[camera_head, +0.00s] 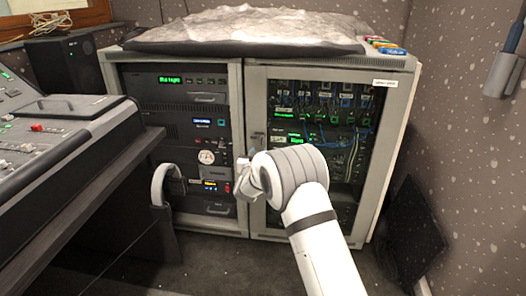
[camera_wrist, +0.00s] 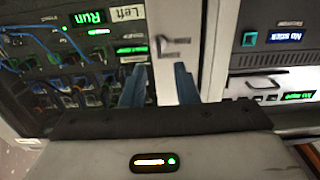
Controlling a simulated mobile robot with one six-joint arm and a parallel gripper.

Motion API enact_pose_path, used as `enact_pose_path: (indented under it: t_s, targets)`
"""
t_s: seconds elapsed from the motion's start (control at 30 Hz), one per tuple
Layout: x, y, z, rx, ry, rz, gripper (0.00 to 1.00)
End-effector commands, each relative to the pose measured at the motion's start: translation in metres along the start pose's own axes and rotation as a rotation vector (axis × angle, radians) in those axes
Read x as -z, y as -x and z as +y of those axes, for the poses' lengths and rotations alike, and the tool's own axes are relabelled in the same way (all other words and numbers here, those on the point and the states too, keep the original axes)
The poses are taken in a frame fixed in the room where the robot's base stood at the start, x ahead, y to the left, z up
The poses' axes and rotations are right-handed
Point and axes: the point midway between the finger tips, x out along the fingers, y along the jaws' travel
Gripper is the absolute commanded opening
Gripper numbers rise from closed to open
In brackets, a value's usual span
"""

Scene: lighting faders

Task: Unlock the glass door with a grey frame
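The glass door with a grey frame (camera_head: 257,100) fronts the right bay of the rack and looks shut. Cables and lit devices show through its glass. A small dark latch or handle (camera_wrist: 172,46) sits on the door's grey frame in the wrist view, just beyond my fingertips and between them in the picture. I cannot tell whether it is locked. My gripper (camera_wrist: 161,68) has two blue-grey fingers, apart with nothing between them. In the head view my gripper (camera_head: 244,165) is in front of the strip between the two bays, and my wrist hides the lower left of the door.
The open left bay (camera_head: 180,130) holds several devices. A mixing desk (camera_head: 50,140) and a speaker (camera_head: 65,65) stand at the left. A dark flat panel (camera_head: 410,230) leans at the right. A grey cloth (camera_head: 250,25) lies on the rack. Carpet (camera_head: 230,265) is clear in front.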

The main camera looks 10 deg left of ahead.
Motion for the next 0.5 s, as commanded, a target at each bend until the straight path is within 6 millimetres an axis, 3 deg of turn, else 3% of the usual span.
enact_pose_path:
  t_s: [0.5]
  targets:
    - [-0.001,-0.066,0.002,-0.003,0.0,0.0,0.27]
